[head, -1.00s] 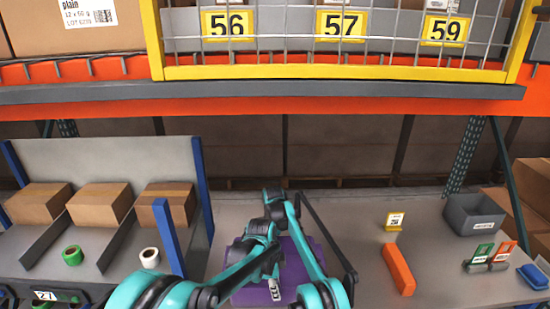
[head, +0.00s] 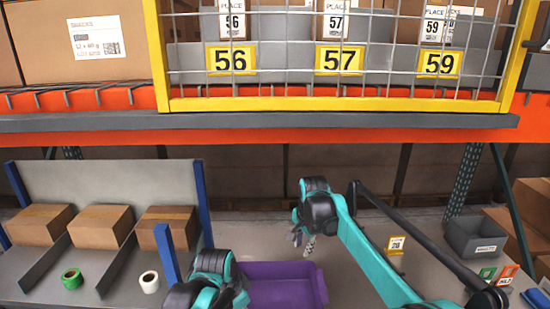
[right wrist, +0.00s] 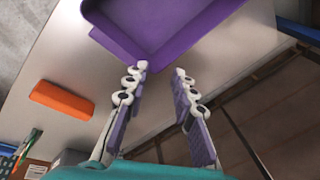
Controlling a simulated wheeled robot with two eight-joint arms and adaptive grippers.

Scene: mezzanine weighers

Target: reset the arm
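A purple tote (head: 282,287) stands on the grey worktop at the bottom middle of the head view and looks empty where it shows. My right gripper (head: 302,240) hangs above the worktop near the tote's far edge. In the right wrist view the right gripper (right wrist: 162,72) has its two fingers apart with nothing between them, and the purple tote (right wrist: 165,55) lies just beyond the fingertips. My left arm (head: 212,280) shows at the bottom left of the tote; its gripper cannot be seen.
A grey bin (head: 475,237) stands at the right. An orange shelf beam (head: 290,133) crosses above.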

